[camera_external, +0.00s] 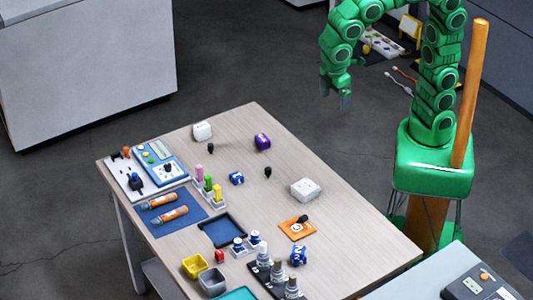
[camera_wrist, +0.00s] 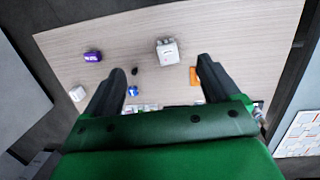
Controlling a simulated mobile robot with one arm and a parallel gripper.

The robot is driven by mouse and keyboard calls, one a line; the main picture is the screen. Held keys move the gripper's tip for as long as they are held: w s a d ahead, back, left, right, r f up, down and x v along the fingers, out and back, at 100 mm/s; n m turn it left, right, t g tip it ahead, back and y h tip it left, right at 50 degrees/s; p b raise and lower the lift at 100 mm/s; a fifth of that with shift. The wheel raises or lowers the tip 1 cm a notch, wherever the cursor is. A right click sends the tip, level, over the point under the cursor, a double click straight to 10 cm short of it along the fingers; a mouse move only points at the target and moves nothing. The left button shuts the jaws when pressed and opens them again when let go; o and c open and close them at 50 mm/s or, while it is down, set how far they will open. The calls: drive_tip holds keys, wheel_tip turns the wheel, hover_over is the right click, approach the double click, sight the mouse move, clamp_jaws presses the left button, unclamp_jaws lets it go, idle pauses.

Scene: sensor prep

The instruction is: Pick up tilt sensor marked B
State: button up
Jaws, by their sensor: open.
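I cannot read a letter B on any object, so I cannot tell for sure which is the tilt sensor. Small blue blocks with white markings lie on the table: one near the middle (camera_external: 236,178), also in the wrist view (camera_wrist: 132,91), and one nearer the front (camera_external: 298,255). A white box (camera_external: 305,189) and a purple block (camera_external: 262,142) also lie there; the wrist view shows the white box (camera_wrist: 167,52) and purple block (camera_wrist: 93,57). My gripper (camera_external: 345,100) is open and empty, raised beyond the table's right-hand edge. In the wrist view its fingers (camera_wrist: 162,68) are spread apart.
The wooden table (camera_external: 340,240) also holds an orange card (camera_external: 290,228), a dark tray (camera_external: 222,231), yellow (camera_external: 194,265) and grey bins (camera_external: 212,282), a blue meter (camera_external: 160,163) and a white block (camera_external: 202,130). Bare tabletop surrounds the white box. An orange post (camera_external: 470,90) stands beside my arm.

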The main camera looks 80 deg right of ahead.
drive_tip(key=s+d+r+m+y, duration=0.5)
drive_tip(key=s+d+r+m, duration=0.1)
drive_tip(key=s+d+r, duration=0.15)
drive_tip(key=s+d+f+m+g+h, duration=0.25)
drive_tip(key=s+d+f, duration=0.6)
drive_tip(key=d, duration=0.45)
drive_tip(key=w+a+f+m+y, duration=0.4)
drive_tip(key=w+a+y, duration=0.5)
drive_tip(key=a, duration=0.5)
drive_tip(key=m+t, duration=1.3)
drive_tip(key=m, duration=0.9)
hover_over(262, 138)
drive_tip(key=s, duration=0.6)
wheel_tip(262, 138, down, 20)
drive_tip(key=d+f+m, duration=0.1)
drive_tip(key=f, duration=0.1)
drive_tip(key=d+f+m+h, duration=0.1)
drive_tip(key=f, duration=0.1)
drive_tip(key=d+f+m, duration=0.1)
drive_tip(key=d+f, duration=0.1)
drive_tip(key=shift+d+f, duration=0.1)
drive_tip(key=shift+d+x, duration=0.15)
drive_tip(key=shift+x, duration=1.8)
drive_tip(key=shift+d+x, duration=0.15)
drive_tip(key=shift+x, duration=1.85)
drive_tip(key=shift+w+f, duration=0.15)
